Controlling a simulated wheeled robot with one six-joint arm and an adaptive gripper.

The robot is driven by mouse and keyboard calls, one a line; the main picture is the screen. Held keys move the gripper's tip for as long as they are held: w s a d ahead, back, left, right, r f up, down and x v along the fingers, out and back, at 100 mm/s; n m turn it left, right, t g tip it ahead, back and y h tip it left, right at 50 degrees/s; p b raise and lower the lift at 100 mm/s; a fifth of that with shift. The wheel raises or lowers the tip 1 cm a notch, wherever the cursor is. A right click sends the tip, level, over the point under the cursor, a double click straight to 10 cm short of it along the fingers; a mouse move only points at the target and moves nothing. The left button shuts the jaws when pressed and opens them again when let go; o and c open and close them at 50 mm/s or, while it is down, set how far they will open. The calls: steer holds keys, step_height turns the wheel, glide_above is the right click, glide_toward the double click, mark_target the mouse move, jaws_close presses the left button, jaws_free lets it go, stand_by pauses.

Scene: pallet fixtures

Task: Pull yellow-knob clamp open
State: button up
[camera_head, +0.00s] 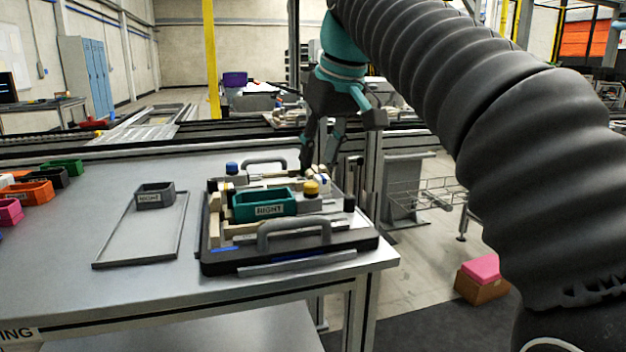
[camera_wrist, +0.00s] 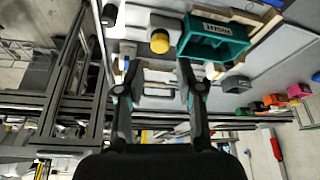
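The yellow-knob clamp (camera_head: 311,188) stands at the right end of a teal bin marked RIGHT (camera_head: 264,205) on the black pallet (camera_head: 290,262). The yellow knob also shows at the top middle of the wrist view (camera_wrist: 159,41), beside the teal bin (camera_wrist: 213,38). My gripper (camera_head: 318,168) is over the far right part of the pallet, behind the yellow knob. In the wrist view its two fingers (camera_wrist: 154,78) are spread apart, with the knob beyond the gap between them. I see nothing held between them. Whether a fingertip touches a fixture is unclear.
A blue knob (camera_head: 232,168) stands at the pallet's far left. Grey handles rise at the pallet's near side (camera_head: 294,234) and far side. A grey frame tray (camera_head: 128,263) with a small grey bin (camera_head: 155,195) lies left. Coloured bins line the table's left edge.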

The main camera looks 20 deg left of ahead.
mark_target(312, 184)
steer(key=x, duration=0.6)
steer(key=shift+a+f, duration=0.1)
steer(key=shift+f, duration=0.15)
jaws_close()
